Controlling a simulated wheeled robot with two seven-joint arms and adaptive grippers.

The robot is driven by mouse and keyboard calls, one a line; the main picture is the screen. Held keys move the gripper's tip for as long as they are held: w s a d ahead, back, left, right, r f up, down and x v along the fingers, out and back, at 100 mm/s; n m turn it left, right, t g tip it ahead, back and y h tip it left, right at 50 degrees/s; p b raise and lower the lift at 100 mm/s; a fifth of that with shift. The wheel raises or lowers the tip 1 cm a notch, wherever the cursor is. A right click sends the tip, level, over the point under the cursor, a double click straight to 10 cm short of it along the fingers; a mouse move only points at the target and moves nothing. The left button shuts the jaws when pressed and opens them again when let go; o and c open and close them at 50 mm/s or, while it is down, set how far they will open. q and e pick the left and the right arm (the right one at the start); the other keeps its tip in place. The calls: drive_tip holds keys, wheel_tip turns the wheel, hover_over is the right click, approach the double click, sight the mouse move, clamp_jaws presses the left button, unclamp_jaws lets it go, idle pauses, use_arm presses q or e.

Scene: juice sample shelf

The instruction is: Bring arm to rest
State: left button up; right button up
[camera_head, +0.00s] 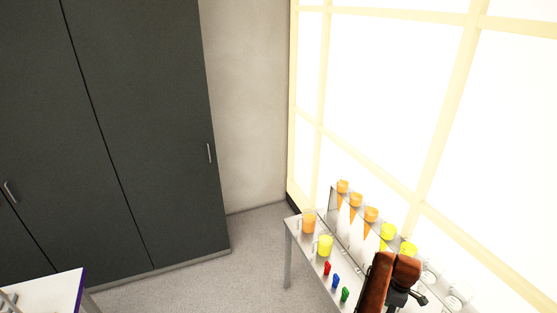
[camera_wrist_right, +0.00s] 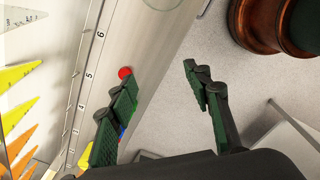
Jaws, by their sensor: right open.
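My right gripper (camera_head: 413,296) is at the lower right of the head view, below my brown arm and over the near part of the sample table (camera_head: 289,240). In the right wrist view the right gripper (camera_wrist_right: 160,78) has its two green-padded fingers spread, with nothing between them. A red piece (camera_wrist_right: 124,73) shows beside the left finger's tip, and a blue piece is partly hidden behind that finger. My left gripper is in neither view.
A rack holds orange cones (camera_head: 356,204) and yellow cones (camera_head: 388,235). An orange cup (camera_head: 309,224), a yellow cup (camera_head: 325,247), and small red (camera_head: 327,268), blue (camera_head: 335,281) and green (camera_head: 345,294) pieces stand before it. Dark cabinets (camera_head: 140,130) stand left; floor between is clear.

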drive_tip(key=s+d+f+m+t+h, duration=0.3)
drive_tip(key=s+d+m, duration=0.5)
drive_tip(key=s, duration=0.6)
drive_tip(key=s+a+m+y, duration=0.1)
drive_tip(key=s+a+m, duration=0.1)
drive_tip(key=s+a, duration=0.55)
drive_tip(key=s+a+m+y, duration=0.1)
drive_tip(key=s+a+m, duration=0.3)
drive_tip(key=s, duration=0.7)
wheel_tip(320, 180, down, 33)
drive_tip(key=a+n+g+b, duration=0.1)
drive_tip(key=a+n+b, duration=0.1)
drive_tip(key=b, duration=0.3)
use_arm(q)
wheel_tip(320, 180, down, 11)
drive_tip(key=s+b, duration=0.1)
drive_tip(key=b, duration=0.5)
use_arm(e)
drive_tip(key=s+f, duration=1)
drive_tip(key=f, duration=0.3)
drive_tip(key=s+f+g+y, duration=0.1)
drive_tip(key=s+f, duration=0.9)
drive_tip(key=f, duration=0.3)
drive_tip(key=shift+s+f+n, duration=0.2)
drive_tip(key=shift+s+n, duration=0.1)
